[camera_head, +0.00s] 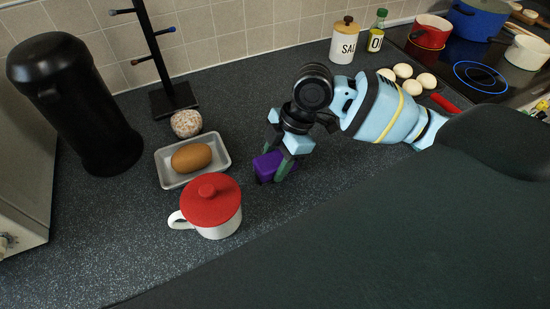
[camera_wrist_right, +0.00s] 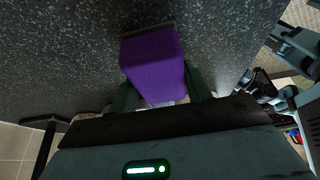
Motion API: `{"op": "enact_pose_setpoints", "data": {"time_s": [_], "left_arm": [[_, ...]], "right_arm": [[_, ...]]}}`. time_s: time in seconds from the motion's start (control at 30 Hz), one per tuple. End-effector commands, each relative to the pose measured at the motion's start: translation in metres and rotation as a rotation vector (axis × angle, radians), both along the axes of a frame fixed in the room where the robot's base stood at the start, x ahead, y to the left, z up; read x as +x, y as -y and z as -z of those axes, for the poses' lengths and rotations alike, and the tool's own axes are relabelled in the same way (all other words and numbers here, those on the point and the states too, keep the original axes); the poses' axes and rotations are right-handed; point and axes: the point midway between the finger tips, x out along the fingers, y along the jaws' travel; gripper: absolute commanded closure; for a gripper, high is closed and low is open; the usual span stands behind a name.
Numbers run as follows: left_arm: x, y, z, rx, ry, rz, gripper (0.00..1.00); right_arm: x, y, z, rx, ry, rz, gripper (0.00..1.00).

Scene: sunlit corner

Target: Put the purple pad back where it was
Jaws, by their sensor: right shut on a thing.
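The purple pad (camera_head: 266,166) is a small block low over the dark speckled counter, to the right of the red-lidded mug. My right gripper (camera_head: 277,169) points down and is shut on it. In the right wrist view the purple pad (camera_wrist_right: 153,62) sits between the two dark fingers of my right gripper (camera_wrist_right: 160,88). I cannot tell whether its underside touches the counter. My left gripper is not in view.
A white mug with a red lid (camera_head: 211,204) stands left of the pad. Behind it, a grey tray (camera_head: 166,180) holds a brown oval item (camera_head: 191,157). Several eggs (camera_head: 412,87) lie beyond my right arm. Counter near the pad is clear.

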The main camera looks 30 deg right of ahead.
Motion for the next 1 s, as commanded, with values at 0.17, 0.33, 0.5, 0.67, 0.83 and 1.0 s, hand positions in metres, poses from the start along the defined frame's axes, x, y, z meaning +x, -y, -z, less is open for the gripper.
{"op": "enact_pose_setpoints", "data": {"time_s": [0.17,0.33,0.5,0.67,0.83,1.0], "left_arm": [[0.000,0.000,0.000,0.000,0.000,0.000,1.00],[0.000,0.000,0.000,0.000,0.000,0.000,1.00],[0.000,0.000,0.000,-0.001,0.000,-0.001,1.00],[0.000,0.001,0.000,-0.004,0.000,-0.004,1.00],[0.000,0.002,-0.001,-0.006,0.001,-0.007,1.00],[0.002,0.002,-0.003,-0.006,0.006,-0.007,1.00]], "right_arm": [[0.000,0.000,-0.001,0.001,0.003,0.000,0.70],[0.000,0.000,0.002,0.001,0.002,0.000,0.70],[0.000,0.000,0.002,0.001,0.002,0.000,0.30],[0.000,0.000,0.002,0.001,0.002,0.000,0.30],[0.000,0.000,-0.001,0.001,0.004,-0.001,0.30],[0.001,0.007,-0.019,0.000,0.006,0.001,0.30]]}}
